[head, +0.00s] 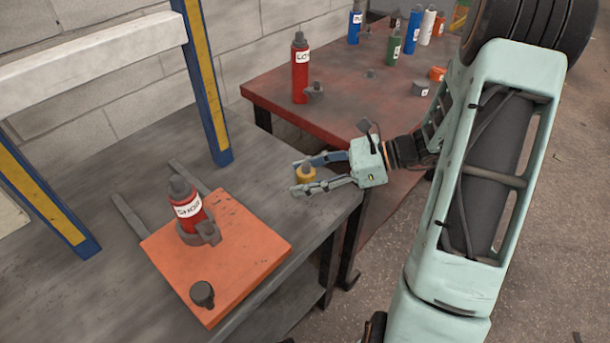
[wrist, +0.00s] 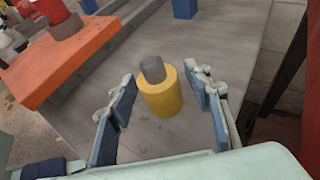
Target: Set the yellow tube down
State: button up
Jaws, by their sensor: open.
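The yellow tube (head: 306,175) is a short cylinder with a grey cap. It stands upright on the grey bench (head: 265,185), near the bench's right end. In the wrist view the yellow tube (wrist: 161,96) stands between the two blue-padded fingers, with a gap on both sides. My gripper (head: 318,174) is open around it, reaching in from the right; in the wrist view my gripper (wrist: 162,105) shows both fingers apart. The tube's base appears to rest on the bench top.
An orange board (head: 255,240) holds a red bottle (head: 188,208) in a grey holder and a dark knob (head: 202,294). A blue and yellow post (head: 206,85) rises behind. The red table (head: 350,95) beyond bears a red bottle (head: 300,70) and several others.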

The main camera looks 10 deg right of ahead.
jog(key=p+v, duration=0.3)
jog(key=v, duration=0.9)
jog(key=shift+r, duration=0.2)
jog(key=shift+a, duration=0.1)
